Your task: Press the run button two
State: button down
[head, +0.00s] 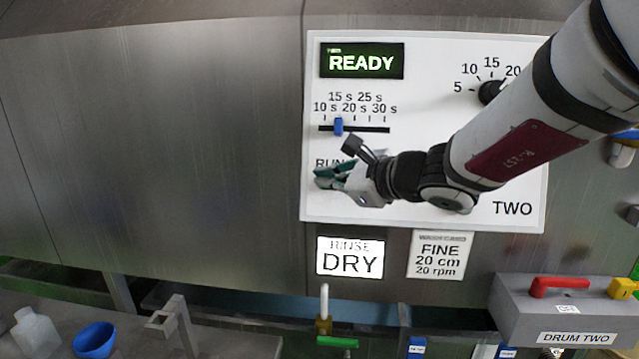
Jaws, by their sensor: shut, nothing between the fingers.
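The white panel marked TWO (425,212) is on the steel wall, and its display (362,61) reads READY in green. The label RUN (328,163) is partly covered. My gripper (337,177) is shut and empty, in front of the panel's lower left, just below that label. Dark green shows at the fingertips; I cannot tell whether this is the run button or part of the fingers. The button is otherwise hidden, and contact cannot be told.
A blue slider (339,127) sits near 15 s, above my gripper. A black dial (491,92) is partly behind my arm. A grey DRUM TWO box (520,310) with a red handle stands lower right; a blue cup (95,340) lower left.

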jog(key=shift+w+f, duration=0.1)
jog(key=shift+w, duration=0.1)
dwell(0.5)
jog(key=shift+w+f+b, duration=0.1)
jog(key=shift+w+b, duration=0.15)
jog(key=shift+b, duration=0.1)
